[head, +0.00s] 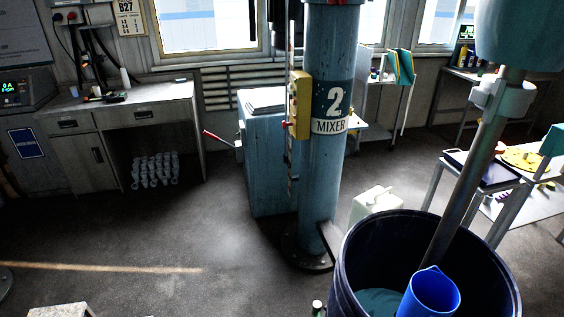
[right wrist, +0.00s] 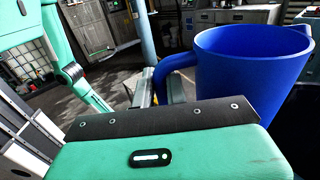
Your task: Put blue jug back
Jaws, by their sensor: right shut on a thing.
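The blue jug (head: 432,294) shows at the bottom right of the head view, upright, overlapping the inside of the dark blue drum (head: 353,262). I cannot tell how high it is above or within the drum. In the right wrist view the jug (right wrist: 250,75) fills the right side, with its handle (right wrist: 172,66) towards the left. My right gripper (right wrist: 160,88) is shut on that handle; its fingers are partly hidden behind the wrist housing. My right gripper does not show in the head view. My left gripper is in neither view.
A steel mixer shaft (head: 465,185) slopes down into the drum beside the jug. The blue column (head: 330,180) marked 2 MIXER stands behind, with a pale canister (head: 376,201) near its foot. A side table (head: 478,172) is at the right. A desk (head: 130,112) is at the left; the floor between is clear.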

